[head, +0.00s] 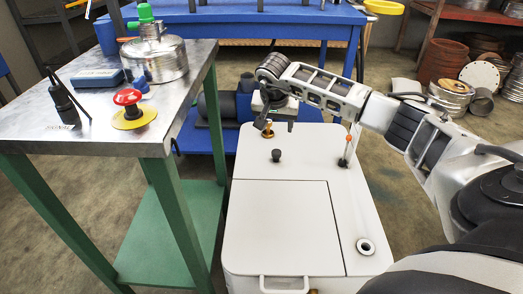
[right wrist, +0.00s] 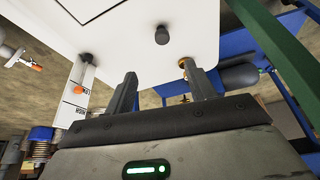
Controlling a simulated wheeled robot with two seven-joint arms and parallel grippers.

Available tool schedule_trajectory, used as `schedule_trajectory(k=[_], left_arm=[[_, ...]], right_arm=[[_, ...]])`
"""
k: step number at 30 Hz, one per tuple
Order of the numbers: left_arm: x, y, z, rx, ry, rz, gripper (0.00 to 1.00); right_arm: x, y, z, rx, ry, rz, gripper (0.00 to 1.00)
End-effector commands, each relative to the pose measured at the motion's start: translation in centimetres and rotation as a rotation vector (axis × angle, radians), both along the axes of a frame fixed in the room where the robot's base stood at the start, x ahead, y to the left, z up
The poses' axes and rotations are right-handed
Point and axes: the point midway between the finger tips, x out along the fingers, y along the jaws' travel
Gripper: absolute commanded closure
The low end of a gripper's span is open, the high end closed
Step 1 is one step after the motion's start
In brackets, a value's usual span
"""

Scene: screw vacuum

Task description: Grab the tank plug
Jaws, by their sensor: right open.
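A white tank (head: 275,230) stands on the floor in the head view. A small black knob (head: 276,155), which looks like the tank plug, stands upright on its top. The knob also shows in the right wrist view (right wrist: 162,35), beyond the fingertips and between their lines. A brass fitting (head: 276,128) is just behind the knob; in the right wrist view the fitting (right wrist: 184,64) is close to the right finger. My right gripper (head: 267,122) is above the rear of the tank, fingers apart and empty, apart from the knob. My left gripper is not in view.
A metal-topped green table (head: 170,125) stands left of the tank, with a red button (head: 127,97) and a metal vessel (head: 155,60). A thin orange-tipped rod (head: 347,148) rises from the tank's right side. A round port (head: 365,246) is at its front right. A blue workbench (head: 245,20) stands behind.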

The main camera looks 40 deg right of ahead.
Motion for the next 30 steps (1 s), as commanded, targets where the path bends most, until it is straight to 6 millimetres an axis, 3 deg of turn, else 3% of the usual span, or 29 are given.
schedule_trajectory(k=[12,20,24,30], left_arm=[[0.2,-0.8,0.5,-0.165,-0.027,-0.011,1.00],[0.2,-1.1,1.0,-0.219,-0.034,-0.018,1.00],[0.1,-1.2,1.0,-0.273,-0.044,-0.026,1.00],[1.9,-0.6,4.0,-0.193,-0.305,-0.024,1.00]], right_arm=[[2.0,-2.3,-8.0,0.002,0.001,-0.001,0.45],[2.6,-2.9,-9.8,0.002,-0.001,0.000,0.45],[3.4,-3.1,-11.7,0.005,-0.001,0.001,0.45],[4.3,-3.7,-13.7,0.004,-0.001,-0.001,0.45]])
